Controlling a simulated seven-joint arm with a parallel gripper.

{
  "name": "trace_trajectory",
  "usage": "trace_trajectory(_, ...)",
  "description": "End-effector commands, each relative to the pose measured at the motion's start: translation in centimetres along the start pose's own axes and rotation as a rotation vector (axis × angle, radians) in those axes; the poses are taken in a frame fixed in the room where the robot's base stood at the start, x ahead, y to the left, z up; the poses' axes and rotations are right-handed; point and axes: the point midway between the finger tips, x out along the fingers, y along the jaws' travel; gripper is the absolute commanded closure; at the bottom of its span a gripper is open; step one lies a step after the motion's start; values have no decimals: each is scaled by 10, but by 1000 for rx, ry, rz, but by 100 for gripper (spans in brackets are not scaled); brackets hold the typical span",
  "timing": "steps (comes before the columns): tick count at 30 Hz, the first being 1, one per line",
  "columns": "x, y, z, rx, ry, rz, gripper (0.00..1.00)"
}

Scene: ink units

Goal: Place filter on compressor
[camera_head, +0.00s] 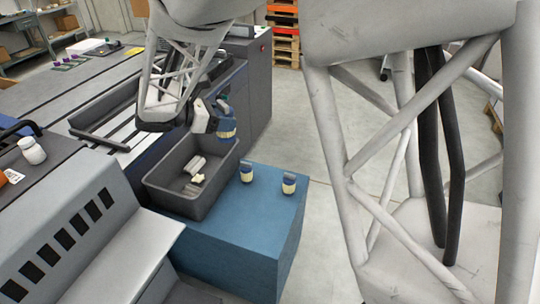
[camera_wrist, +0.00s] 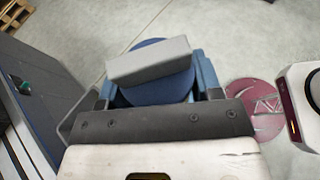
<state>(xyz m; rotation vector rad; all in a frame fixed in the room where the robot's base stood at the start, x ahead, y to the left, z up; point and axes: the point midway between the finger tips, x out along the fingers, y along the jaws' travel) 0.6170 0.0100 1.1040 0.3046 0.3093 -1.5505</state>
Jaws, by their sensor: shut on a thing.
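My gripper (camera_head: 217,112) is shut on a filter (camera_head: 227,128), a small round piece with a blue top and a cream lower part. It holds the filter in the air over the right side of the dark bin. In the wrist view the held filter's rounded blue body (camera_wrist: 155,93) shows between the jaws, with a grey bar across it. Two similar filters, one at left (camera_head: 246,172) and one at right (camera_head: 289,184), stand upright on the blue block (camera_head: 255,226). I cannot tell which thing is the compressor.
The dark grey bin (camera_head: 170,203) stands beside the filters and holds several pale loose pieces. A long grey machine (camera_head: 90,85) lies behind and left, with a white bottle (camera_head: 32,150) on its near part. Open floor (camera_head: 300,130) lies right of the block.

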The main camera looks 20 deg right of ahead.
Motion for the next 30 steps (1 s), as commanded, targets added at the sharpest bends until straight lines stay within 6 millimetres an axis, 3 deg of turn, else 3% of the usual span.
trace_trajectory(1,6,-2,11,-4,2,34,67)
trace_trajectory(18,82,-8,81,-154,0,392,67)
trace_trajectory(30,107,-13,110,-211,0,523,67)
